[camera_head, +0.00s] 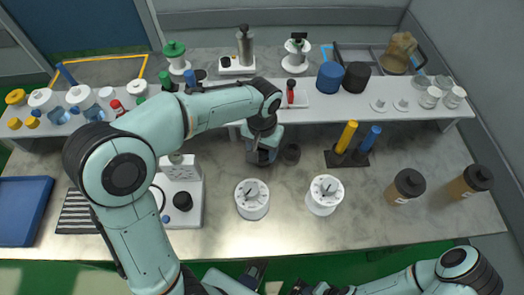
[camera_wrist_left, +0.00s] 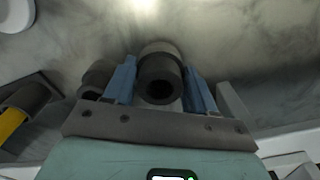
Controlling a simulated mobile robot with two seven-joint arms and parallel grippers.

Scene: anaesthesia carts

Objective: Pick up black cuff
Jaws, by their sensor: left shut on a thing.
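My left gripper (camera_head: 262,154) reaches down to the middle of the grey bench, below the front edge of the raised white shelf. In the left wrist view its two blue fingers (camera_wrist_left: 160,88) are shut on a dark, hollow cylinder, the black cuff (camera_wrist_left: 160,80). The open end of the cuff faces the wrist camera. In the head view the gripper hides most of the cuff. A second dark round piece (camera_head: 291,153) stands just right of the gripper. My right arm shows along the bottom edge, but its fingertips cannot be seen.
A black block with yellow and blue tubes (camera_head: 347,158) is to the right. Dark-lidded jars (camera_head: 405,187) stand farther right. The crowded white shelf (camera_head: 420,108) runs behind.

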